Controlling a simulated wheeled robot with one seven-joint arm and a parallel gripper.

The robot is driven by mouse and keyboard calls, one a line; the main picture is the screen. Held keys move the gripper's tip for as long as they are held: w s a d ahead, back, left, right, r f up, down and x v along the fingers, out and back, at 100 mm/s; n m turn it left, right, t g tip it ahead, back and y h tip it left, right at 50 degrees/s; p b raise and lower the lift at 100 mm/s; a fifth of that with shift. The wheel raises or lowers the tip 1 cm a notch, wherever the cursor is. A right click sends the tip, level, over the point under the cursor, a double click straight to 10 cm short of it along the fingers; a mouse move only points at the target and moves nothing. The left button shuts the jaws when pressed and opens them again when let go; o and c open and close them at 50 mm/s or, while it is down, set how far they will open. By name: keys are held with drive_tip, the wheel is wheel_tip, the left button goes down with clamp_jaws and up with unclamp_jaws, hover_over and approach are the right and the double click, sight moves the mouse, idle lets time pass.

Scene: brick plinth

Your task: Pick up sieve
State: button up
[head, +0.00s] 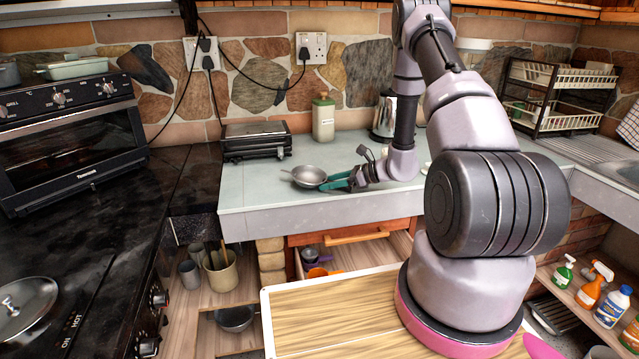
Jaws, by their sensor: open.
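The sieve (308,176) appears to be the grey metal round bowl on the pale counter, left of my gripper. A short handle or lug sticks out from its left side. My gripper (328,182) has teal fingers, open and pointing left. The fingertips are at the right rim of the sieve. I cannot tell whether they touch it or whether the rim lies between them.
A black grill (256,141) and a pale green canister (323,118) stand behind the sieve. A kettle (384,115) is behind my arm. The counter's front edge (300,220) lies close, above an open drawer (345,255). Counter left of the sieve is clear.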

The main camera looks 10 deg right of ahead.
clamp_jaws()
drive_tip(key=shift+r, duration=0.15)
